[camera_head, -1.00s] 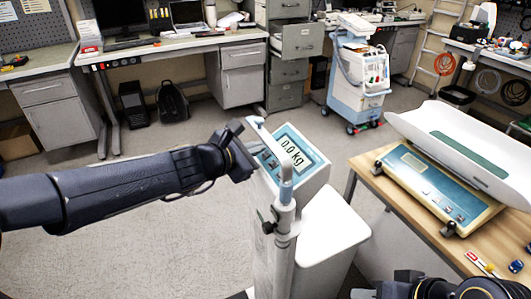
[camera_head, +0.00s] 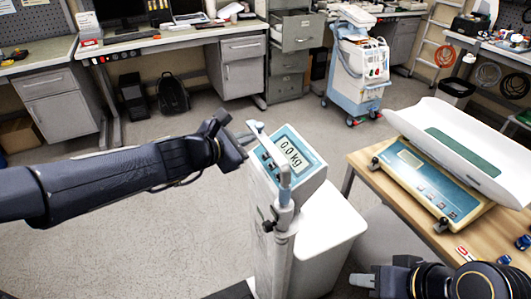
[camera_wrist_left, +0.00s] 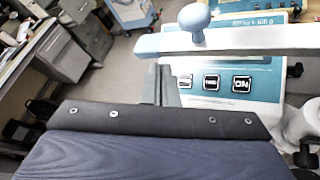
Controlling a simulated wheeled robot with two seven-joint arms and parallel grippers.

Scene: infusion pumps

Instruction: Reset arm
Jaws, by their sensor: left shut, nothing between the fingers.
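My left arm comes in from the left in the head view, and its left gripper (camera_head: 236,133) is shut and empty. It is just left of the digital scale (camera_head: 296,150), whose display reads 0.0 kg. The scale's pale handlebar (camera_head: 262,140) is close to the gripper; contact cannot be judged. In the left wrist view the handlebar (camera_wrist_left: 230,42) with a round knob crosses in front of the scale's button panel (camera_wrist_left: 215,82). My right gripper (camera_head: 366,281) is low at the right, and its fingers are not clear.
A baby scale with a white tray (camera_head: 460,142) stands on a wooden table (camera_head: 362,164) at right. A white medical cart (camera_head: 357,75) is behind. Workbenches and a filing cabinet (camera_head: 287,75) line the back. The floor (camera_head: 130,235) at left is clear.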

